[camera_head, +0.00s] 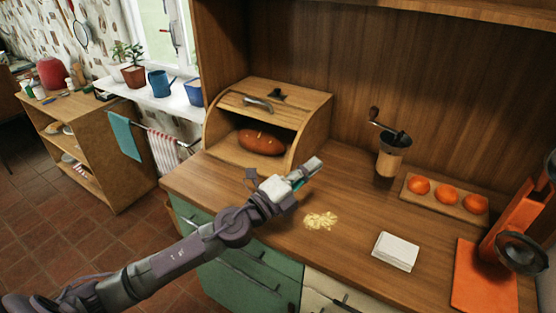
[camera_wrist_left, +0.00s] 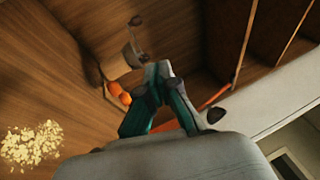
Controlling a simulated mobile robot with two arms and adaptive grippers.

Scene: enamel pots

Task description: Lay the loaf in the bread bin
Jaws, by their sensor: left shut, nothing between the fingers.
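The brown loaf (camera_head: 262,141) lies inside the wooden bread bin (camera_head: 318,118), whose front is open. The bin stands at the left end of the wooden counter. My left gripper (camera_head: 314,168) is above the counter, in front and to the right of the bin, apart from the loaf. In the left wrist view its fingers (camera_wrist_left: 157,72) are together at the tips with nothing between them. The loaf does not show in the left wrist view. My right gripper is in neither view.
Yellowish crumbs (camera_head: 320,220) and a white napkin-like stack (camera_head: 395,251) lie on the counter. A coffee grinder (camera_head: 391,158) and a board with oranges (camera_head: 446,195) stand toward the back. An orange device (camera_head: 490,270) stands at the right. The counter's middle is mostly clear.

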